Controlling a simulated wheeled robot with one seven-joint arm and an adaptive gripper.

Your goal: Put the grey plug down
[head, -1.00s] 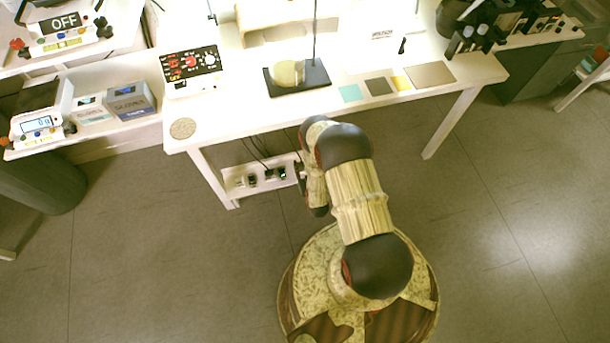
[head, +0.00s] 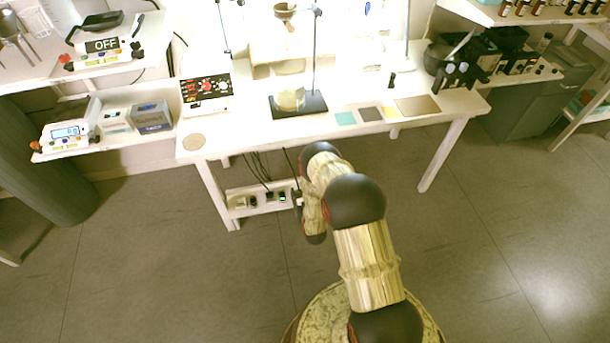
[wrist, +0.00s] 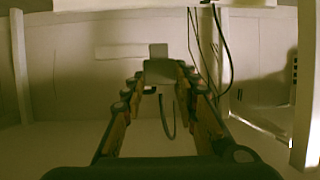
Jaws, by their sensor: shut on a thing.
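My gripper (wrist: 158,82) is shut on the grey plug (wrist: 158,71), which sits between the fingertips in the wrist view. A short dark cord (wrist: 168,120) curves down below the plug. In the head view my gripper (head: 298,198) is under the table's front edge, by the right end of a white power strip (head: 236,212). The arm partly hides the gripper there, and I cannot make out the held plug. Several dark plugs or sockets (head: 268,197) show on the strip. Whether the held plug touches anything is unclear.
Dark cables (wrist: 222,45) hang right of my gripper. The floor (head: 140,260) in front is clear.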

